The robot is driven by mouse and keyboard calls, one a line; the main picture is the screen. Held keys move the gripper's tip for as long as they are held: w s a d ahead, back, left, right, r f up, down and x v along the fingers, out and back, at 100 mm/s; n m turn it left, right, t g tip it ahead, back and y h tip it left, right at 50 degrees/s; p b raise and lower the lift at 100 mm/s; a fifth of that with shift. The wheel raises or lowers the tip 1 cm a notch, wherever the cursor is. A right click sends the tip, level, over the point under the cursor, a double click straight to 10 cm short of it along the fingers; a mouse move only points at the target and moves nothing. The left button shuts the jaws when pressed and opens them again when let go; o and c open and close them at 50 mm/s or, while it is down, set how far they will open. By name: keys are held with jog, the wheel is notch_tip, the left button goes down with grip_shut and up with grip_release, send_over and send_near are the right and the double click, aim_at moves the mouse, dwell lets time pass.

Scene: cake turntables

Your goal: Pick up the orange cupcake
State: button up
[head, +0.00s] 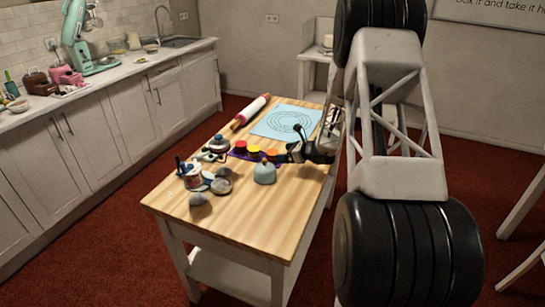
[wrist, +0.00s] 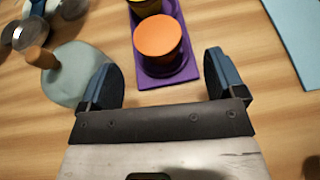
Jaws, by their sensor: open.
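The orange cupcake (wrist: 158,40) sits at the near end of a narrow purple tray (wrist: 187,72). In the head view the orange cupcake (head: 273,153) is at the right end of the row. My gripper (wrist: 165,78) is open and empty. In the wrist view its two fingers are spread wide, and the cupcake lies ahead of the gap between them, apart from both. In the head view my gripper (head: 296,152) is just right of the cupcake, low over the wooden table.
A yellow cupcake (head: 254,149) and a red one (head: 240,145) share the tray. A pale teal dome with a knob (head: 264,174) stands close by, beside the left finger in the wrist view. A blue mat (head: 287,122) lies behind.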

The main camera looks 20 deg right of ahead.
aim_at(274, 152)
jog(key=shift+w+a+f, duration=0.1)
jog(key=shift+w+a, duration=0.05)
jog(key=shift+w, duration=0.05)
jog(key=shift+x, duration=2.65)
jog(key=shift+s+a, duration=0.1)
jog(key=shift+c, duration=0.5)
jog(key=c, duration=0.9)
jog(key=shift+r, duration=5)
